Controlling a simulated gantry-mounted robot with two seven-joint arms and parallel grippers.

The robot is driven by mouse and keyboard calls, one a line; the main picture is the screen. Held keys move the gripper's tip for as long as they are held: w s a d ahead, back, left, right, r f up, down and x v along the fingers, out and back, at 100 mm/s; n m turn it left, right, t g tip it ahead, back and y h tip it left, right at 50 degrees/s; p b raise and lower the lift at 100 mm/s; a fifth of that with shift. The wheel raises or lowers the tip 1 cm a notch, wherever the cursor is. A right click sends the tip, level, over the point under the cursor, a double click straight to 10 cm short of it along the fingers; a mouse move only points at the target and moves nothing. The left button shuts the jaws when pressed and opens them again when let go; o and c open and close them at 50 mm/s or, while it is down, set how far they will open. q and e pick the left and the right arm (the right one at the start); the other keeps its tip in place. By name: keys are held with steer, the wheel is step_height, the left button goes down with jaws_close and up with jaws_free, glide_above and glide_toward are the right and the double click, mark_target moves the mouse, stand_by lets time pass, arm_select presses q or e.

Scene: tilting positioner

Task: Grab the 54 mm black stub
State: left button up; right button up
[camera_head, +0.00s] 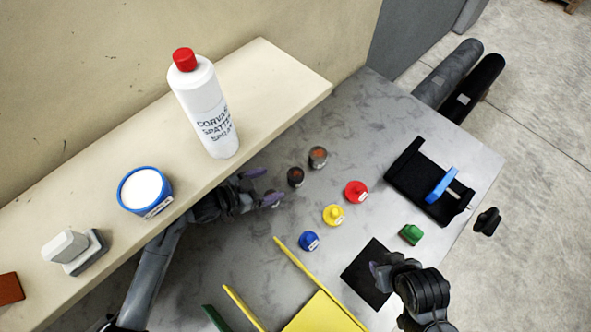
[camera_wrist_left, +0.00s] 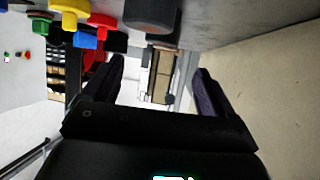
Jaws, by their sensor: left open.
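Two short dark cylindrical stubs stand on the grey table in the head view, both with brownish tops. The darker, blacker stub (camera_head: 295,177) is closer to my left gripper; the other stub (camera_head: 317,157) is greyer and sits just behind it to the right. I cannot read their sizes. My left gripper (camera_head: 268,187) is open beside the blacker stub, low under the shelf's edge, with its fingers towards it. In the left wrist view a dark stub (camera_wrist_left: 152,14) shows at the top edge, not between the open fingers (camera_wrist_left: 157,85). My right gripper (camera_head: 378,272) is over a black mat, its jaws unclear.
A beige shelf (camera_head: 285,75) overhangs my left arm, carrying a white spray bottle (camera_head: 205,105) and a blue tub (camera_head: 143,190). Red (camera_head: 356,192), yellow (camera_head: 333,215) and blue (camera_head: 309,241) knobbed pieces stand right of and in front of the stubs. A black clamp fixture (camera_head: 425,185) is further right.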

mark_target(293, 175)
arm_select(q)
steer(key=x, duration=0.4)
steer(key=shift+s+d+f, duration=0.1)
steer(key=shift+d+f, duration=0.05)
steer(key=shift+d, duration=0.05)
steer(key=shift+x, duration=2.95)
steer(key=shift+a+f, duration=0.1)
steer(key=shift+a, duration=0.15)
jaws_close()
